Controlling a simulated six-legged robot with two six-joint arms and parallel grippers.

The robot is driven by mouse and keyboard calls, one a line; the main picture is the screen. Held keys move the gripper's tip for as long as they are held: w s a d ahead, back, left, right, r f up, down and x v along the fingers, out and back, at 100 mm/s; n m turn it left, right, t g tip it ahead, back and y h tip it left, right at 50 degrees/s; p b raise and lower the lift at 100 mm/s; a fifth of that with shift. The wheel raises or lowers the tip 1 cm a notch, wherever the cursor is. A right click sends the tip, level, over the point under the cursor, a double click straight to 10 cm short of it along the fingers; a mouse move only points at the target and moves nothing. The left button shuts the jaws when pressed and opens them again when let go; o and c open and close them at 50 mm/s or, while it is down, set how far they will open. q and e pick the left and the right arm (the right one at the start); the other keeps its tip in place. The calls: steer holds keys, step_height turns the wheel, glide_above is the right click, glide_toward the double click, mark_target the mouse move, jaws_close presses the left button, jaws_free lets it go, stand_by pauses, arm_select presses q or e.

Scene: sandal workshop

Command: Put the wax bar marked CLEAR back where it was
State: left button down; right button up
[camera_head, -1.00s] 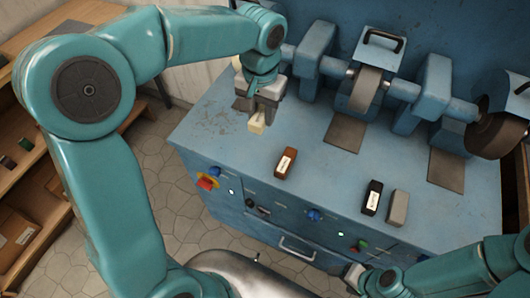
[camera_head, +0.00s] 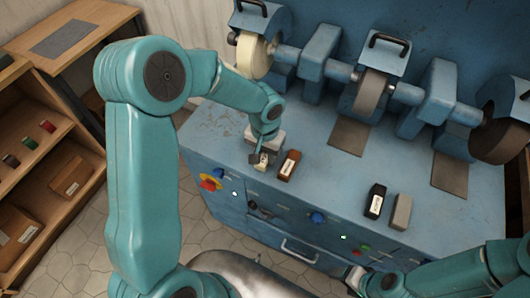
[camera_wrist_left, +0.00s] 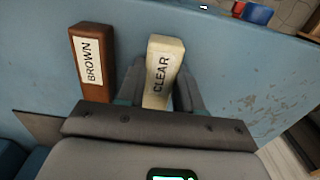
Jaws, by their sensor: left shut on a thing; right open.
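The cream wax bar marked CLEAR (camera_wrist_left: 163,72) is between the fingers of my left gripper (camera_wrist_left: 160,92) in the left wrist view. In the head view the left gripper (camera_head: 260,160) is low over the blue bench top, shut on the cream bar (camera_head: 262,163). Whether the bar touches the bench cannot be told. The brown bar marked BROWN (camera_wrist_left: 92,62) stands just beside it; it also shows in the head view (camera_head: 289,165). My right gripper (camera_head: 357,278) is open at the lower edge of the head view, in front of the bench.
A black bar (camera_head: 375,200) and a grey bar (camera_head: 401,212) stand further right on the blue bench (camera_head: 330,190). Grinding and buffing wheels (camera_head: 371,92) line the back. Buttons and a red switch (camera_head: 208,184) are on the front panel. Wooden shelves (camera_head: 40,165) stand left.

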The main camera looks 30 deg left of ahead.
mark_target(265, 156)
arm_select(q)
steer(key=shift+f+b, duration=0.2)
steer(key=shift+b, duration=0.1)
steer(key=c, duration=0.7)
jaws_free()
steer(key=shift+c, duration=0.2)
steer(key=shift+r, duration=0.1)
step_height(265, 156, up, 12)
steer(key=shift+r, duration=0.2)
steer(key=shift+s, duration=0.1)
